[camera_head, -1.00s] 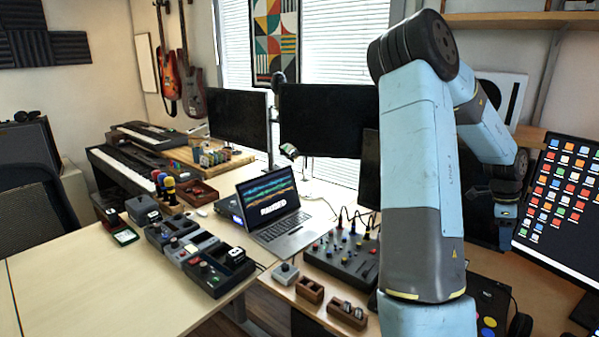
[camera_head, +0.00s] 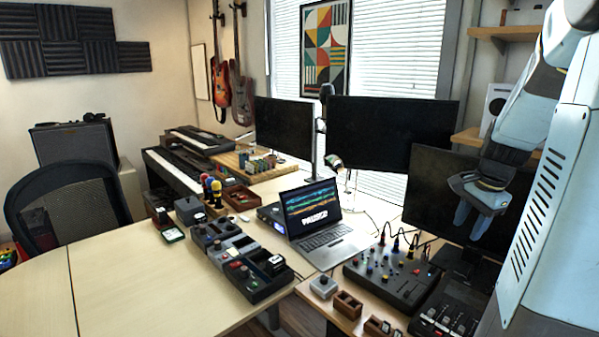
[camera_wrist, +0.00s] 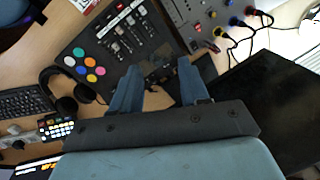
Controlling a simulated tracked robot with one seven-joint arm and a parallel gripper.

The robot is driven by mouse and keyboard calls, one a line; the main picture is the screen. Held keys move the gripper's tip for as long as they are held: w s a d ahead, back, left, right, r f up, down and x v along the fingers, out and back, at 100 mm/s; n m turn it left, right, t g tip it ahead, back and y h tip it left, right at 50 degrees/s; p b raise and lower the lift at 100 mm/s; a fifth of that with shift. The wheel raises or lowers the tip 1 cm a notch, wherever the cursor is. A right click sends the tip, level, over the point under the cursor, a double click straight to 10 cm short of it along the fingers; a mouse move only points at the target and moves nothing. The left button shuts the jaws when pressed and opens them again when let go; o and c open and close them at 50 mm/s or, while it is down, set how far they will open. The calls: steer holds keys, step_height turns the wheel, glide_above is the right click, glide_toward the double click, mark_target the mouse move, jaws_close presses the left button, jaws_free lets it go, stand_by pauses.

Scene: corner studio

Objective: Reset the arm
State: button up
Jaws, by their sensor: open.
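My gripper (camera_head: 473,216) hangs at the right of the head view, in front of a dark monitor (camera_head: 437,190), with its fingers pointing down. In the wrist view my gripper (camera_wrist: 160,90) shows two blue-grey fingers spread apart with nothing between them. It is open and empty, above the desk with a fader mixer (camera_wrist: 120,35) and a pad controller with coloured buttons (camera_wrist: 85,65). My arm fills the right edge of the head view.
A knob mixer with cables (camera_head: 392,275), a laptop (camera_head: 318,222) and small wooden boxes (camera_head: 348,305) stand on the desk near the arm. Headphones (camera_wrist: 65,90) lie below. A wall shelf (camera_head: 510,32) is close to the arm. The left desk (camera_head: 130,285) is largely bare.

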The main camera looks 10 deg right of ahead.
steer(key=s+a+r+n+t, duration=0.1)
steer(key=s+a+r+n, duration=0.2)
steer(key=a, duration=0.4)
steer(key=s+a+r+n+t, duration=0.1)
steer(key=s+a+r+n, duration=0.2)
steer(key=s+a+n, duration=0.2)
steer(key=s+a+r+n+t, duration=0.1)
steer(key=s+a+r+n, duration=0.2)
steer(key=a+n, duration=0.4)
steer(key=s+a, duration=0.1)
steer(key=a, duration=0.3)
steer(key=shift+s+a+r+n, duration=0.15)
steer(key=shift+s+n, duration=0.15)
steer(key=shift+s, duration=0.05)
